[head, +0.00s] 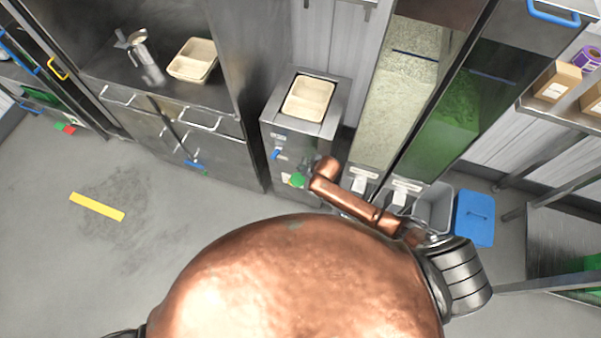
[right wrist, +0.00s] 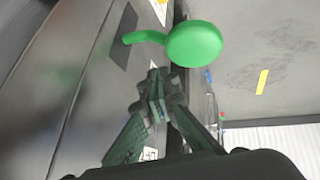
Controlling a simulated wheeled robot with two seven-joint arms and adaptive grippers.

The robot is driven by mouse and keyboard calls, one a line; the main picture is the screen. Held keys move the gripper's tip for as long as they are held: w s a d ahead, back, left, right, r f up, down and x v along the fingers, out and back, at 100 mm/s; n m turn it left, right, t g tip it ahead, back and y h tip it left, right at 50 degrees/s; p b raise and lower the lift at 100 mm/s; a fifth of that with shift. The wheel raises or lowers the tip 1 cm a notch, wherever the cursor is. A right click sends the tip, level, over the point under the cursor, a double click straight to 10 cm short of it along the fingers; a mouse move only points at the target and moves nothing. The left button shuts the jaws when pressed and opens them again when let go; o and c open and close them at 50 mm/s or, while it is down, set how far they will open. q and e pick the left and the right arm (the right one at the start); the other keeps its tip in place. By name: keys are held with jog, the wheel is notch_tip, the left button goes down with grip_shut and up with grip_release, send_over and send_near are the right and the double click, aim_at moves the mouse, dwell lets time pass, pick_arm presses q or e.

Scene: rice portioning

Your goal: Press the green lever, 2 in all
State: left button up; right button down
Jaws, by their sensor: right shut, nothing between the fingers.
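The green lever (head: 298,180) sticks out low on the front of the steel dispenser (head: 290,142). In the right wrist view the green lever (right wrist: 195,44) shows large, a round knob on a curved arm coming from a dark slot. My right gripper (right wrist: 155,82) is shut and empty, with its fingertips just below the lever in that picture and a visible gap between them. In the head view my copper arm hides most of this gripper, beside the lever. My left gripper is not in view.
A blue lever (head: 277,155) sits higher on the dispenser's front. A beige divided tray (head: 309,98) rests on top. Tall clear bins (head: 400,75) stand to the right, with a blue lidded bin (head: 474,218) beyond.

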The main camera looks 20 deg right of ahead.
aim_at(301, 177)
jog(key=shift+f, duration=0.1)
jog(key=shift+a+f, duration=0.1)
jog(key=shift+f, duration=0.2)
jog(key=shift+s+a+f+b, duration=0.15)
jog(key=shift+s+f+b, duration=0.2)
jog(key=shift+f, duration=0.45)
jog(key=shift+s+a+f+b, duration=0.2)
jog(key=shift+f+b, duration=0.25)
jog(key=shift+f, duration=0.4)
jog(key=shift+s+a+f+b, duration=0.1)
jog(key=shift+s+f+b, duration=0.25)
jog(key=shift+f, duration=0.45)
dwell(2.7)
jog(key=shift+w, duration=0.15)
jog(key=shift+w+d+r+p, duration=0.15)
jog(key=shift+w+r+p, duration=0.1)
jog(key=shift+r+p, duration=0.65)
jog(key=shift+w+d+r+p, duration=0.25)
jog(key=shift+r+p, duration=0.5)
jog(key=shift+r, duration=0.25)
jog(key=shift+w+d+r+p, duration=0.1)
jog(key=shift+w+r+p, duration=0.15)
jog(key=shift+r+p, duration=0.65)
jog(key=r+p, duration=0.1)
jog(key=w+r+p, duration=0.1)
jog(key=r, duration=0.1)
jog(key=d+r+p, duration=0.1)
jog(key=r+p, duration=0.1)
jog(key=shift+w, duration=0.2)
jog(key=shift+f, duration=0.1)
